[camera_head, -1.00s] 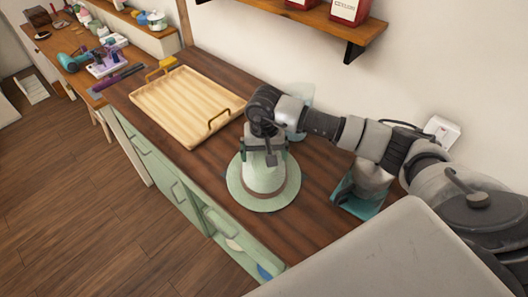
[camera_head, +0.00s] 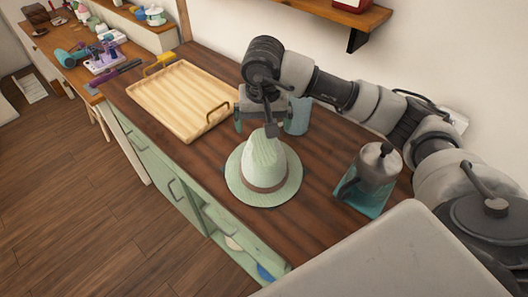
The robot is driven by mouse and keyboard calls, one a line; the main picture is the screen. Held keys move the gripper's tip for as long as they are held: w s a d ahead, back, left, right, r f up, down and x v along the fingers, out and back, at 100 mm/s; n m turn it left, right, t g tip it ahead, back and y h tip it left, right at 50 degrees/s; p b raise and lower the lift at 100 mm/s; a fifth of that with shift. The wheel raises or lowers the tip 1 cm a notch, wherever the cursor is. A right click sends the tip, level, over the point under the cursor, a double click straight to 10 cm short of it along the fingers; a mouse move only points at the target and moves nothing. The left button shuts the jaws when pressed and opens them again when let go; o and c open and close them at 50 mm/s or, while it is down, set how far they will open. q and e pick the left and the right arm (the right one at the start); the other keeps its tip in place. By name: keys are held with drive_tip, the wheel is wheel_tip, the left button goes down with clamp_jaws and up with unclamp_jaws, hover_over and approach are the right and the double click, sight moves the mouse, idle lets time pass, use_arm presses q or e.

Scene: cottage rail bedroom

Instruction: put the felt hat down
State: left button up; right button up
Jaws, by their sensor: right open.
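The pale green felt hat (camera_head: 264,168) with a brown band stands upright on the dark wooden counter (camera_head: 318,158), its brim resting flat and its crown up. My right gripper (camera_head: 266,124) is open above and just behind the crown. It looks clear of the hat, and its dark parts overlap the top of the crown in this view. My left gripper is not in view.
A wooden tray (camera_head: 178,98) with handles lies left of the hat. A bluish glass (camera_head: 299,118) stands behind the gripper. A grey metal pot (camera_head: 380,162) sits on a teal base (camera_head: 360,204) to the right. The counter's front edge is close to the brim.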

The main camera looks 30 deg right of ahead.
hover_over(264, 146)
drive_tip(key=f, duration=0.4)
drive_tip(key=shift+s+a+f+p, duration=0.15)
drive_tip(key=shift+s+a+p, duration=0.1)
drive_tip(key=shift+p, duration=0.15)
drive_tip(key=f+p, duration=0.1)
drive_tip(key=f, duration=0.1)
drive_tip(key=f+p, duration=0.1)
drive_tip(key=f, duration=0.2)
drive_tip(key=shift+w+d, duration=0.15)
drive_tip(key=shift+d, duration=0.05)
drive_tip(key=shift+f, duration=0.15)
drive_tip(key=c, duration=1.1)
drive_tip(key=shift+o, duration=0.2)
drive_tip(key=shift+r, duration=0.2)
